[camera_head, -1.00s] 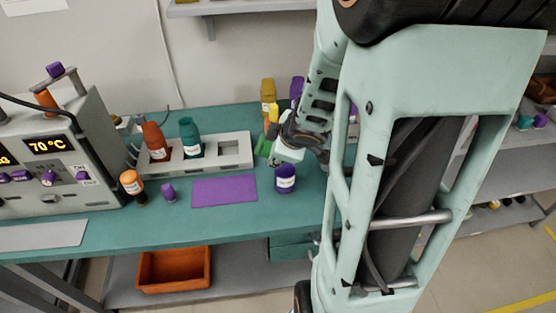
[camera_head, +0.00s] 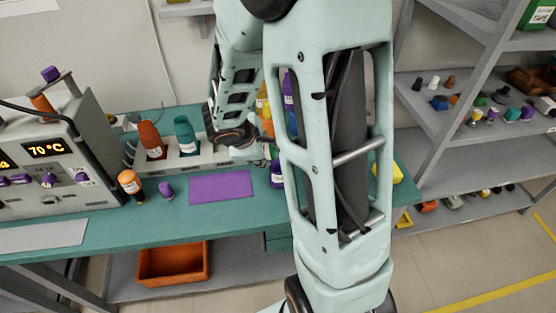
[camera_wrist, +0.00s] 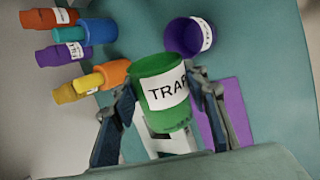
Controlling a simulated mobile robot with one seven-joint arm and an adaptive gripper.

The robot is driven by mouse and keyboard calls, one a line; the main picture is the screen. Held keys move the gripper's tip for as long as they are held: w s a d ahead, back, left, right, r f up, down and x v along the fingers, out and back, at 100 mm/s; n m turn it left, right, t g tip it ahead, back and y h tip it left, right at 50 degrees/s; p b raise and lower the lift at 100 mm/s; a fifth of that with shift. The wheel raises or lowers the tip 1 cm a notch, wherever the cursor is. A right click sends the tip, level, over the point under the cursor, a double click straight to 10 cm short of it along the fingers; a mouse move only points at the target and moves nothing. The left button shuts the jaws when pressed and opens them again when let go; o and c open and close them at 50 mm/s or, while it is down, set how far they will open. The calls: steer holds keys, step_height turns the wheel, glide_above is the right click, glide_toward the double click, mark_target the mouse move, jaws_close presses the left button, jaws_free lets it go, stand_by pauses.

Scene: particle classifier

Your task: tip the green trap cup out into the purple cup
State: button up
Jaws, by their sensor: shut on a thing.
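The green trap cup (camera_wrist: 165,68) with a white TRAP label is between my gripper's two fingers (camera_wrist: 163,90) in the wrist view. My gripper is shut on it, one finger on each side. The purple cup (camera_wrist: 187,38) is just beyond it, up and to the right, apart from it in the picture, with its open mouth showing. In the head view the purple cup (camera_head: 276,178) stands on the teal bench, partly covered by my arm. My arm hides the gripper's fingers and the green cup there. The green cup's contents cannot be made out.
A purple mat (camera_head: 221,186) lies left of the purple cup. A rack with orange and teal bottles (camera_head: 187,136) and a 70 °C machine (camera_head: 50,160) stand further left. Several coloured containers (camera_wrist: 70,35) crowd the upper left of the wrist view.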

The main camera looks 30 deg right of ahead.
steer(key=shift+w+a+f+g+h+p, duration=0.1)
steer(key=shift+w+a+g+h+p, duration=0.15)
steer(key=shift+a+h+p, duration=0.35)
steer(key=shift+f+n, duration=0.3)
steer(key=shift+w+a+f+n+g+h+b, duration=0.1)
steer(key=shift+f+n+g+h+b, duration=0.5)
steer(key=shift+h, duration=0.6)
steer(key=shift+r+g+h, duration=0.35)
steer(key=shift+r+h, duration=0.15)
steer(key=shift+h, duration=0.1)
steer(key=shift+a+f+n+h, duration=0.1)
steer(key=shift+n+h, duration=0.2)
steer(key=shift+w+a+f+g+h+b, duration=0.25)
steer(key=shift+f+h+b, duration=0.3)
steer(key=shift+b, duration=0.35)
steer(key=shift+w+a+f+n+g+h+b, duration=0.2)
steer(key=shift+a+f+n+h+b, duration=0.1)
steer(key=shift+f+h+b, duration=0.3)
steer(key=shift+w+a+f+n+g+h+b, duration=0.15)
steer(key=shift+a+f+n+h+b, duration=0.2)
steer(key=shift+b, duration=0.3)
steer(key=a+h+b, duration=0.1)
steer(key=w+a+f+n+h+b, duration=0.1)
steer(key=b, duration=0.1)
steer(key=shift+w+h, duration=0.2)
steer(key=shift+h, duration=0.2)
steer(key=shift+w+a+r+n+h, duration=0.3)
steer(key=shift+a+r+n+h, duration=0.25)
steer(key=shift+r+n+h, duration=0.2)
